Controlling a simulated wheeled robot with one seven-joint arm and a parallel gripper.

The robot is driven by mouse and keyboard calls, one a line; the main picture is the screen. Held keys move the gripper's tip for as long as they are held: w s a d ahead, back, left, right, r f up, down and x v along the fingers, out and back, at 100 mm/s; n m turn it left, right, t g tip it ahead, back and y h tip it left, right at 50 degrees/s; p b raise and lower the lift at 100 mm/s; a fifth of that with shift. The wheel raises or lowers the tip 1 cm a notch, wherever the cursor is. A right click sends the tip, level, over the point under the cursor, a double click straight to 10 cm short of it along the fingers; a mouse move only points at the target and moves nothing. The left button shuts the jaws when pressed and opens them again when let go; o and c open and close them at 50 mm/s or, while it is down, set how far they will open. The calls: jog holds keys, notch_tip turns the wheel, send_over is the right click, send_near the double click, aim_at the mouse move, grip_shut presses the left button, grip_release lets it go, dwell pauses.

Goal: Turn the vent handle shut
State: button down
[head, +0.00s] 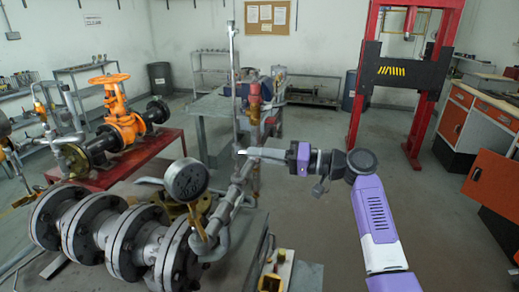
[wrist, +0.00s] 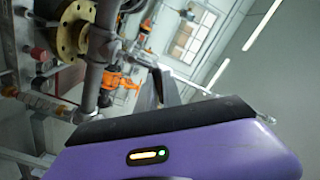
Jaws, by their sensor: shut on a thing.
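My arm reaches in from the right in the head view, with my gripper (head: 262,153) level at the pipe assembly. Its fingers are shut on the vent handle, which they mostly hide; a small pale tip (head: 241,152) shows just left of the fingers. In the wrist view the purple gripper body fills the lower part, and the dark fingers (wrist: 166,90) point up toward the grey pipe (wrist: 97,60). The handle's exact angle cannot be told. A red-topped valve fitting (head: 254,108) stands upright just above and behind the gripper.
A round gauge (head: 186,180) and large flanged grey pipework (head: 115,235) stand left of the gripper. An orange gate valve (head: 121,118) sits on a red bench (head: 140,160) further left. A red press frame (head: 410,70) stands back right.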

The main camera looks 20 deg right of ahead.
jog(key=m+p, duration=0.2)
jog(key=m, duration=0.1)
jog(key=m+p, duration=0.1)
jog(key=shift+r, duration=0.25)
jog(key=shift+f+m+p, duration=0.15)
jog(key=shift+m+p, duration=0.95)
jog(key=shift+m, duration=0.6)
jog(key=shift+d, duration=0.1)
jog(key=c, duration=1.5)
grip_release()
